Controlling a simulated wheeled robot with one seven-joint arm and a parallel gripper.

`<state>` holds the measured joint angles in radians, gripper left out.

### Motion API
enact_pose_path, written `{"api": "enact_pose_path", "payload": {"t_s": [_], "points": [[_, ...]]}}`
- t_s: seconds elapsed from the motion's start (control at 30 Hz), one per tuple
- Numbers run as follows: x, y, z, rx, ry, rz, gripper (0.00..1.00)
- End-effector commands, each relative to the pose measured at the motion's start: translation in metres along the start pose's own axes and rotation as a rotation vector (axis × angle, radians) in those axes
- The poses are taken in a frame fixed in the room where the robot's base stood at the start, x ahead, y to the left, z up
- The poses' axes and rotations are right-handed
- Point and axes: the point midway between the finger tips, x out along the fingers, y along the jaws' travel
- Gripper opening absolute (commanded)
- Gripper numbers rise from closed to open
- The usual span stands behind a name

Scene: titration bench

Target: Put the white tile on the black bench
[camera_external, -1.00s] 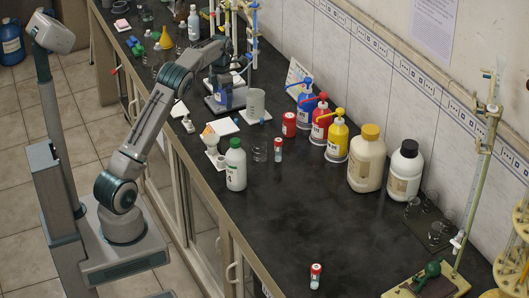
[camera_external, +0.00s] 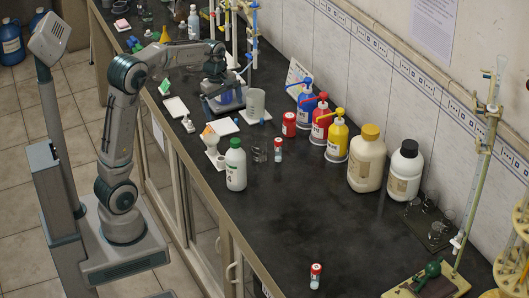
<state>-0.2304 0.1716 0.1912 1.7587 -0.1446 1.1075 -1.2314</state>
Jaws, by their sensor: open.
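The black bench (camera_external: 290,215) runs diagonally through the view. Another white tile (camera_external: 223,127) lies nearer the camera, beside the white bottle with the green cap. A third flat white piece (camera_external: 266,119) shows under a beaker. I cannot tell which one the task means. My gripper (camera_external: 214,76) is over the far part of the bench, just behind the flask of blue liquid, and is open. Its fingertips are small and partly lost against the stand, and I see nothing held.
A flask of blue liquid (camera_external: 229,97) on a stand and a beaker (camera_external: 257,103) are close to my gripper. Red, blue and yellow bottles stand along the wall. A white bottle (camera_external: 236,165) stands near the front edge.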

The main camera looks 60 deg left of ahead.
Motion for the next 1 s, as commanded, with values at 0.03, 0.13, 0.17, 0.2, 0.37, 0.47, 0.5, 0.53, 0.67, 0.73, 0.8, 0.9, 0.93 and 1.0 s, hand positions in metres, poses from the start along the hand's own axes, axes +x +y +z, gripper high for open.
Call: {"api": "enact_pose_path", "payload": {"t_s": [0.03,0.13,0.17,0.2,0.37,0.47,0.5,0.53,0.67,0.73,0.8,0.9,0.93,1.0], "points": [[-0.007,-0.016,0.018,0.123,-0.003,0.013,1.00],[-0.013,-0.049,0.048,0.387,0.000,0.030,1.00],[-0.014,-0.060,0.056,0.467,0.002,0.035,1.00],[-0.015,-0.074,0.067,0.575,0.006,0.042,1.00],[-0.013,-0.134,0.102,1.004,0.036,0.065,1.00],[-0.008,-0.169,0.116,1.255,0.064,0.074,1.00],[-0.005,-0.182,0.121,1.344,0.075,0.075,1.00],[-0.003,-0.190,0.123,1.405,0.084,0.077,1.00],[0.006,-0.217,0.129,1.604,0.114,0.075,1.00],[0.009,-0.225,0.131,1.664,0.124,0.074,1.00],[0.011,-0.230,0.131,1.698,0.128,0.072,1.00],[0.012,-0.231,0.131,1.712,0.130,0.071,1.00],[0.012,-0.231,0.131,1.712,0.130,0.071,1.00],[0.012,-0.231,0.131,1.710,0.130,0.071,1.00]]}}
